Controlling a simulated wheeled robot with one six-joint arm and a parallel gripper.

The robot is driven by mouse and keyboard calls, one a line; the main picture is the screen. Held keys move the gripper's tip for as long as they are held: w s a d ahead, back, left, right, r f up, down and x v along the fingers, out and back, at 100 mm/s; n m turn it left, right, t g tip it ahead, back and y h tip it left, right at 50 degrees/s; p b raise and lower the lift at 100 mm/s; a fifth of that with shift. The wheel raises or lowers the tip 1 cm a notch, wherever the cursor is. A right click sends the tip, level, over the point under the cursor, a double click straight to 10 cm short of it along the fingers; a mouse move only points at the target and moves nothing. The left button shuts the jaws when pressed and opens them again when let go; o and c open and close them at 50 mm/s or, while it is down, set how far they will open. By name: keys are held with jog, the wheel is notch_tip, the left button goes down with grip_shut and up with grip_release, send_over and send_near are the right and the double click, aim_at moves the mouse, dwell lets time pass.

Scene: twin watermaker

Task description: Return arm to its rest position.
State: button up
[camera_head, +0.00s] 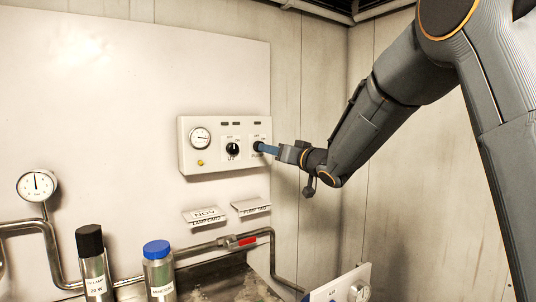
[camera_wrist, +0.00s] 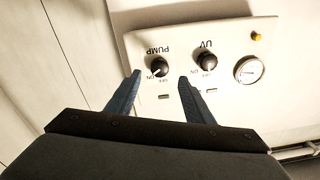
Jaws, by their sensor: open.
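My arm reaches in from the upper right of the head view. My gripper (camera_head: 262,148) is at the right side of a white control panel (camera_head: 200,165) on the wall, by its right-hand knob. In the wrist view my gripper (camera_wrist: 160,80) is open, its two blue fingers apart with nothing between them. Whether a finger touches the panel cannot be told.
A gauge (camera_head: 200,137) and a yellow button (camera_head: 200,163) are on the panel. Label cards (camera_head: 205,215) sit below it. Pipes with a red-handled valve (camera_head: 246,241), a black-capped cylinder (camera_head: 95,270) and a blue-capped cylinder (camera_head: 159,275) stand lower down. Bare wall (camera_head: 390,220) lies at right.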

jog(key=shift+v, duration=0.8)
jog(key=s+d+f+m+g+h, duration=0.25)
jog(key=s+d+f+h, duration=0.3)
jog(key=d+f, duration=0.4)
jog(key=s+d+f+m+g+h, duration=0.1)
jog(key=s+d+f+g+h, duration=0.4)
jog(key=f, duration=0.8)
jog(key=s+d+f+g, duration=0.1)
jog(key=s+f, duration=0.3)
jog(key=s, duration=0.5)
jog(key=s+d+f+g, duration=0.2)
jog(key=s+f+g, duration=0.1)
jog(key=s, duration=0.7)
jog(key=s+d+f+g, duration=0.1)
jog(key=s+f+g, duration=0.1)
jog(key=s+f, duration=0.4)
jog(key=s, duration=0.3)
jog(key=shift+s+d, duration=0.2)
